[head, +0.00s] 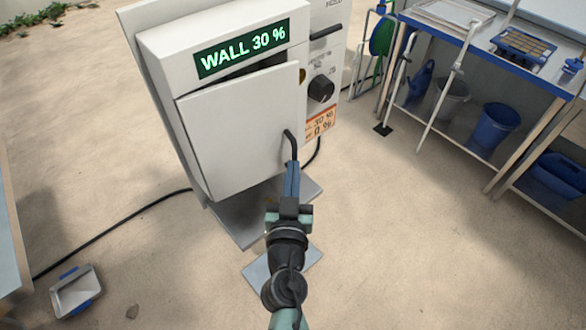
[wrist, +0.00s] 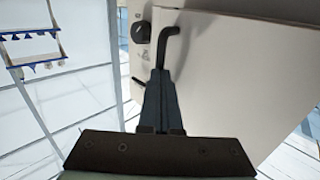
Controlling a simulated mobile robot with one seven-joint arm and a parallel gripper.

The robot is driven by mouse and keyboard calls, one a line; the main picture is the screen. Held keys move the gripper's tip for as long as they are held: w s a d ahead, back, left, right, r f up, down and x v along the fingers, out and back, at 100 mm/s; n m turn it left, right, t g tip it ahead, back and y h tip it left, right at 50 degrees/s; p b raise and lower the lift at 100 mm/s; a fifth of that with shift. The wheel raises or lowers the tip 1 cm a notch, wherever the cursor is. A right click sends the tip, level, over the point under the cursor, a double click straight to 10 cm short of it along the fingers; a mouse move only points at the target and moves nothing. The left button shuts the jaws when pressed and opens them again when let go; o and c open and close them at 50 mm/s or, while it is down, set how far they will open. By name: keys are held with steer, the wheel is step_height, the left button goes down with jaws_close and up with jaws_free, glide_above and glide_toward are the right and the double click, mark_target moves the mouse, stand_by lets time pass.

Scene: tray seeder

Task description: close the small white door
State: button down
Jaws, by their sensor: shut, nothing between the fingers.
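The small white door (head: 235,125) is a flat panel on the front of a white cabinet (head: 160,50). It stands slightly ajar, with a dark gap along its top edge. Its dark bent handle (head: 289,142) is near its right side in the head view. The door (wrist: 235,70) and handle (wrist: 170,38) also show in the wrist view. My gripper (head: 292,166) is shut and empty, with its fingertips at the handle's lower end, in front of the door. In the wrist view the fingertips (wrist: 160,73) overlap the handle's end; I cannot tell whether they touch.
A black knob (head: 321,88) and an orange label are right of the door. A blue-edged bench (head: 480,45) with buckets stands at the right. A cable crosses the floor at left; open floor lies around.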

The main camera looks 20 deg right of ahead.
mark_target(290, 146)
steer(key=shift+w, duration=0.1)
steer(key=w+b, duration=0.2)
steer(key=w, duration=0.1)
steer(key=shift+w+d+f+b, duration=0.1)
steer(key=shift+w+d+b, duration=0.1)
steer(key=shift+b, duration=0.2)
steer(key=shift+s+r, duration=0.1)
steer(key=shift+r, duration=0.15)
steer(key=shift+f, duration=0.1)
